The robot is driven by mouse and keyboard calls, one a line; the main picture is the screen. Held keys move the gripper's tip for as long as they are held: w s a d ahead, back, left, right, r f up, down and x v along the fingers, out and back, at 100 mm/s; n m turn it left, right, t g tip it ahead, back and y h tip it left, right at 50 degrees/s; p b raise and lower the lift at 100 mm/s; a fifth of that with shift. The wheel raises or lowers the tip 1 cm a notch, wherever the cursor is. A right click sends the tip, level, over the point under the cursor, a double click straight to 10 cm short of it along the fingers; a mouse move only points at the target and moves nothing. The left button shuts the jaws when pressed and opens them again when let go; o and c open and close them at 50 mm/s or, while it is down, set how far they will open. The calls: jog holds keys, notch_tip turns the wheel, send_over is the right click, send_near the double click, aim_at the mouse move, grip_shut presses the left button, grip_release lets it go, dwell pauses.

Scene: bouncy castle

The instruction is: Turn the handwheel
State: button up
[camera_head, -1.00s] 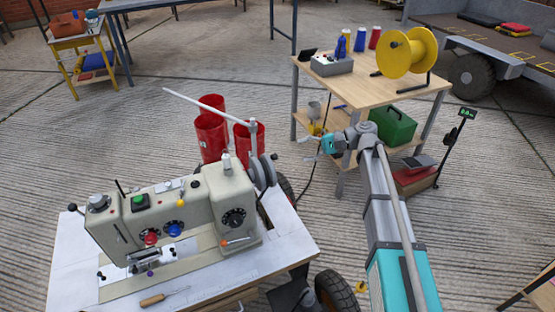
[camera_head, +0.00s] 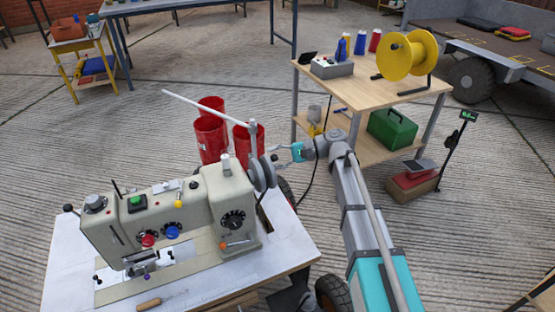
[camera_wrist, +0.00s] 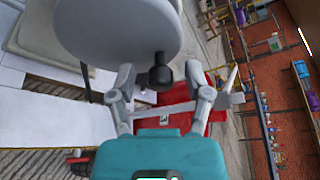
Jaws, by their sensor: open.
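The handwheel (camera_head: 262,173) is a grey disc on the right end of the beige sewing machine (camera_head: 180,225). In the wrist view the grey handwheel (camera_wrist: 118,30) fills the upper left, with a dark round knob (camera_wrist: 158,74) in front of its lower edge. My gripper (camera_head: 283,153) is just right of the handwheel in the head view. In the wrist view my gripper (camera_wrist: 160,88) is open, with its two fingers on either side of the knob. I cannot tell whether either finger touches it.
Red cylinders (camera_head: 210,135) stand on the floor behind the machine. The white machine table (camera_head: 285,245) holds a screwdriver (camera_head: 150,303). A wooden table (camera_head: 375,88) with a yellow reel (camera_head: 408,57) stands behind my arm.

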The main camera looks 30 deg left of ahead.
grip_shut()
jog(key=shift+s+d, duration=0.1)
jog(key=shift+d, duration=0.4)
jog(key=shift+a, duration=0.35)
jog(key=shift+s+a+n, duration=0.1)
jog(key=shift+n, duration=0.2)
jog(key=shift+n+y+b, duration=0.3)
jog(key=shift+n+y, duration=0.1)
